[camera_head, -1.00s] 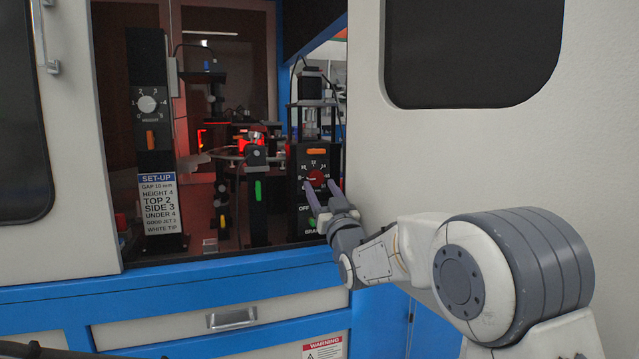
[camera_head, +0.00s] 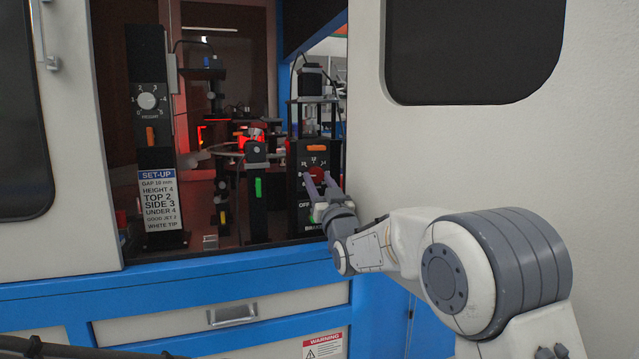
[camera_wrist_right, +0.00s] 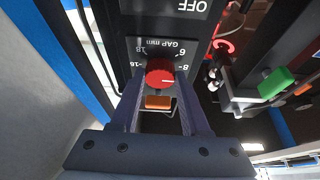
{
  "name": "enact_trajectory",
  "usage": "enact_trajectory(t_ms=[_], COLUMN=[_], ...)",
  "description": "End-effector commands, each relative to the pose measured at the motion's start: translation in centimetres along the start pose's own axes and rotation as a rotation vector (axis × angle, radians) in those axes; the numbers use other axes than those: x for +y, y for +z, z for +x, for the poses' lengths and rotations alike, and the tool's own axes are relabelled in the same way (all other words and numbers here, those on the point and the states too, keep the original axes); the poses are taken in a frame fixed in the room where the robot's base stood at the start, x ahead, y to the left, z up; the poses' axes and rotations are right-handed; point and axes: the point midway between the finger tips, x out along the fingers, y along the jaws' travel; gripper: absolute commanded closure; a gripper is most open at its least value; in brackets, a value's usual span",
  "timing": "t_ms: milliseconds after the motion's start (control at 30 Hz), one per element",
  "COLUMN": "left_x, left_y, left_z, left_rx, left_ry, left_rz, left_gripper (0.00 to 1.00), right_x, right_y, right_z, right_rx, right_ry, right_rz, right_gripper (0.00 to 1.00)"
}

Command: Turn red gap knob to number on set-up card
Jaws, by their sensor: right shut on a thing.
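The red gap knob (camera_head: 316,173) sits on a black panel inside the machine opening, under an orange tab. It also shows in the right wrist view (camera_wrist_right: 160,75), on a dial marked GAP mm, with a pale pointer line towards the picture's right. My right gripper (camera_head: 317,176) has its two purple fingers on either side of the knob and is shut on it; these fingers (camera_wrist_right: 160,70) also flank it in the wrist view. My left gripper is not in view.
A post with a green tab (camera_head: 257,188) stands left of the knob panel. The white cabinet wall (camera_head: 450,160) borders the opening on the right, and a blue sill (camera_head: 230,262) runs below.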

Motion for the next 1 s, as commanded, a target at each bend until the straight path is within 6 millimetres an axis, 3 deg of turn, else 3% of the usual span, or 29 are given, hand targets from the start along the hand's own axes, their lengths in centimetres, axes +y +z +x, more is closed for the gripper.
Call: enact_trajectory(t_ms=[500,1000], left_x=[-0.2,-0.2], left_y=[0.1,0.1], left_z=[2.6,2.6], left_rx=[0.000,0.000], left_ry=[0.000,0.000], left_rz=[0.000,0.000], left_gripper=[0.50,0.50], right_x=[-0.4,-0.6], right_y=[0.1,-0.2], right_z=[-0.1,0.1], right_rx=[0.001,0.000], right_ry=[0.138,0.264], right_rz=[0.339,0.637], right_gripper=[1.00,1.00])
